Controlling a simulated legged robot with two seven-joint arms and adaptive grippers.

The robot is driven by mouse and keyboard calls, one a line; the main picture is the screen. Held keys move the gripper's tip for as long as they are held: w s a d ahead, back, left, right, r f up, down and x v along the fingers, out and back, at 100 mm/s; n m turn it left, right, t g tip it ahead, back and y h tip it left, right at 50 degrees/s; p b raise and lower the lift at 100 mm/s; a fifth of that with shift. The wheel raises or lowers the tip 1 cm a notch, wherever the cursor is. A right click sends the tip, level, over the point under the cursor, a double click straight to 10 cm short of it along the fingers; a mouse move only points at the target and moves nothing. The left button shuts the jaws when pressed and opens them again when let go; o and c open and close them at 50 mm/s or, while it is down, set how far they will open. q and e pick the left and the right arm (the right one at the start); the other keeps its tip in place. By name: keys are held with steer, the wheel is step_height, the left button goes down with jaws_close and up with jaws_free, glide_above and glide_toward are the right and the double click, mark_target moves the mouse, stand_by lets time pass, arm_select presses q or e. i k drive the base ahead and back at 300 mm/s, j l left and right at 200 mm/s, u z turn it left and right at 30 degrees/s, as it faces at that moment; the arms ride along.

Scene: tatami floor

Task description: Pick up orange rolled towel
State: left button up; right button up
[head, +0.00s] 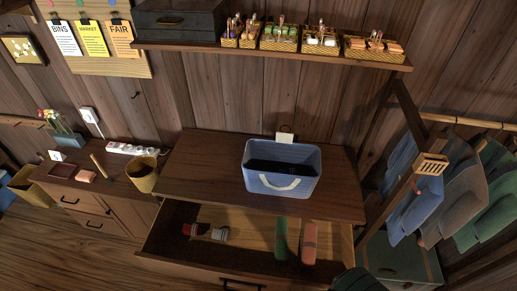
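The orange rolled towel (309,243) lies in the open drawer (250,217), toward its right side. It looks salmon-orange, with a darker band near its upper end. A green rolled towel (281,238) lies just to its left, roughly parallel, with a small gap. No gripper fingers show in the head view. A dark ribbed shape at the bottom edge, below and right of the orange towel, may be part of my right arm; I cannot tell more.
A blue basket (281,168) stands on the dresser top (200,165) above the drawer. A small red and grey item (205,231) lies at the drawer's left. Clothes (418,195) hang at the right. A shelf (275,50) with several small baskets runs above.

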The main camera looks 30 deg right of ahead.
mark_target(309, 244)
steer(key=l+z, duration=0.1)
steer(key=z, duration=1.75)
steer(key=k+l, duration=0.05)
